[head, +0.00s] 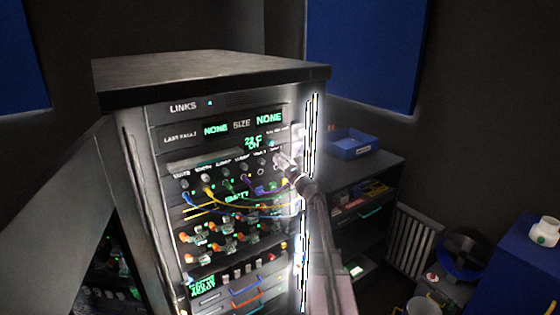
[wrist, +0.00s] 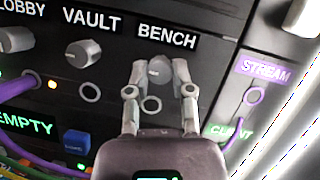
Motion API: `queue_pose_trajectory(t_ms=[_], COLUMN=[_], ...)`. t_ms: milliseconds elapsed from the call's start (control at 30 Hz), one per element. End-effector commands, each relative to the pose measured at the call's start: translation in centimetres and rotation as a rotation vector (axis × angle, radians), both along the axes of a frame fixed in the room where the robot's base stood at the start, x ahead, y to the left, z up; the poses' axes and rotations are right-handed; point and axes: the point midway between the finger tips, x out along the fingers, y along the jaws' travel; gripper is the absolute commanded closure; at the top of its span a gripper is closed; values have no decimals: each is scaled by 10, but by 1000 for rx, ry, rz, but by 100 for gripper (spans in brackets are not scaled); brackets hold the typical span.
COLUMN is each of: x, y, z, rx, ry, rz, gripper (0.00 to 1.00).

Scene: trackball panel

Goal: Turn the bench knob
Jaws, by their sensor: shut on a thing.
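The bench knob (wrist: 159,70) is a round grey knob under the BENCH label on the dark panel, seen in the wrist view. My gripper (wrist: 159,76) is shut on it, with one finger at its left side and one at its right. In the head view my gripper (head: 284,162) reaches the upper right part of the rack front, and the gripper and arm hide the bench knob there. A ring socket (wrist: 151,104) lies just below the knob, between my fingers.
The vault knob (wrist: 82,53) is to the left, with an empty ring socket under it. A purple cable (wrist: 240,120) hangs near the STREAM socket (wrist: 253,96). Several coloured cables cross the rack (head: 210,72) front. A blue tray (head: 351,144) sits on a cabinet at right.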

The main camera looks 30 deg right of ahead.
Motion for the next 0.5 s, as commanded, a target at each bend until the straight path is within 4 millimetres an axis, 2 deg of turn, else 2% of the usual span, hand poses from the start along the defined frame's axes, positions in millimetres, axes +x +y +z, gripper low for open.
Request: queue_pose_trajectory(t_ms=[267, 500], x=[1, 2], y=[-1, -2], z=[2, 4], rx=[-74, -227], ry=[-2, -7], rz=[1, 1], gripper=[100, 100])
